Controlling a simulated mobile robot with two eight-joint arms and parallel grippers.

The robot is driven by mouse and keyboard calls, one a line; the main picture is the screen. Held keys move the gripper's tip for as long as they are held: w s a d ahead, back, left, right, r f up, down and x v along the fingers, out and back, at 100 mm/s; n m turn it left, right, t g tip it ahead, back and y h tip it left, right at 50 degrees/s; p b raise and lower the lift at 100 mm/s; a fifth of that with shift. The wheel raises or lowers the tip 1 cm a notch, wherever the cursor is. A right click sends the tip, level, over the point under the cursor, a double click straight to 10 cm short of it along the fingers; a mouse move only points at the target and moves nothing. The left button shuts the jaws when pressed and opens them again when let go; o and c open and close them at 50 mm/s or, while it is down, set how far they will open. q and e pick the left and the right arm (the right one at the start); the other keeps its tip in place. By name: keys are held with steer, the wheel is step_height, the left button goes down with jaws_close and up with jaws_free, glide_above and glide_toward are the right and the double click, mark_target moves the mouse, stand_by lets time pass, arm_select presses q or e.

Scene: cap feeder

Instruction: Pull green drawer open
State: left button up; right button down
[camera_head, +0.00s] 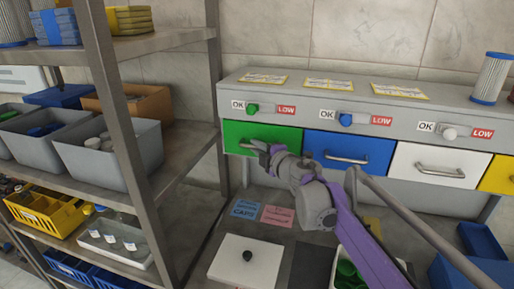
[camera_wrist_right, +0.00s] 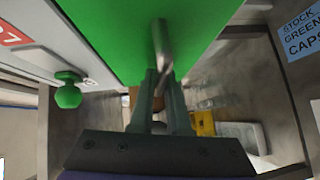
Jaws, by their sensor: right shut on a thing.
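The green drawer (camera_head: 236,134) sits at the left end of the row in the grey cabinet, and its front looks flush with the cabinet or nearly so. It also fills the top of the right wrist view (camera_wrist_right: 115,30). My right gripper (camera_head: 262,147) is at the drawer's handle (camera_wrist_right: 161,42), shut on it, with the fingers on either side of the bar. In the head view the gripper hides most of the handle. My left gripper is not in view.
A blue drawer (camera_head: 325,148) and a white drawer (camera_head: 420,177) are to the right. A green knob (camera_head: 252,109) is above the green drawer. A metal shelf (camera_head: 176,155) with bins stands close on the left.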

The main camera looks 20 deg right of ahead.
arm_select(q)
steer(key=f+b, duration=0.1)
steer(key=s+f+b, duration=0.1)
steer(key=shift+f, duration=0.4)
arm_select(e)
steer(key=s+a, duration=0.8)
steer(key=s, duration=0.4)
steer(key=shift+s+a, duration=0.15)
steer(key=shift+s, duration=0.05)
steer(key=c, duration=1.2)
jaws_free()
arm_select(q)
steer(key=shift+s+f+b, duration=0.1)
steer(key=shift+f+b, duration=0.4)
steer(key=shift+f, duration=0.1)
arm_select(e)
steer(key=v, duration=1)
steer(key=shift+s, duration=0.35)
